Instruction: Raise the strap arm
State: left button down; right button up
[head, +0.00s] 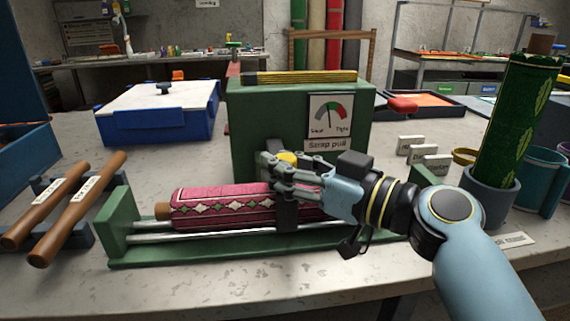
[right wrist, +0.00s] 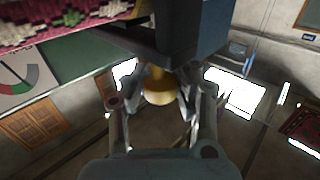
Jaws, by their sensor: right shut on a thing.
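The strap arm (head: 287,215) is a dark band lying across a rolled pink rug (head: 228,207) in the green scrubber frame (head: 122,222). A yellow knob (head: 288,157) shows at its upper end, partly hidden by my fingers. My right gripper (head: 275,173) is shut on the yellow knob. In the right wrist view the knob (right wrist: 158,88) sits between the fingers, below a dark block (right wrist: 190,28). The strap pull gauge (head: 331,115) stands behind, its needle pointing upward. My left gripper is out of view.
A green housing (head: 262,125) with a yellow-black bar on top stands right behind the rug. Two brown rollers (head: 75,212) lie at left, near a blue box with a white lid (head: 160,105). Small label cards (head: 430,163) and a green roll in a holder (head: 510,120) stand at right.

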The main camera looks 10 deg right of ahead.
grip_shut()
jog(key=shift+w+a+r+p, duration=0.1)
jog(key=shift+w+r+p, duration=0.1)
jog(key=shift+r+p, duration=0.3)
jog(key=shift+m+g+h, duration=0.6)
jog(key=shift+m+g, duration=0.2)
jog(key=w+r+p, duration=0.1)
jog(key=p, duration=0.2)
jog(key=w+r+p, duration=0.1)
jog(key=r+p, duration=0.1)
jog(key=p, duration=0.1)
jog(key=shift+r+p, duration=0.25)
jog(key=shift+p, duration=0.05)
jog(key=w+r+m+g+h+p, duration=0.1)
jog(key=w+r+m+g+p, duration=0.1)
jog(key=w+p, duration=0.3)
jog(key=shift+w+r+m+g+p, duration=0.35)
jog(key=shift+r+p, duration=0.4)
jog(key=shift+p, duration=0.95)
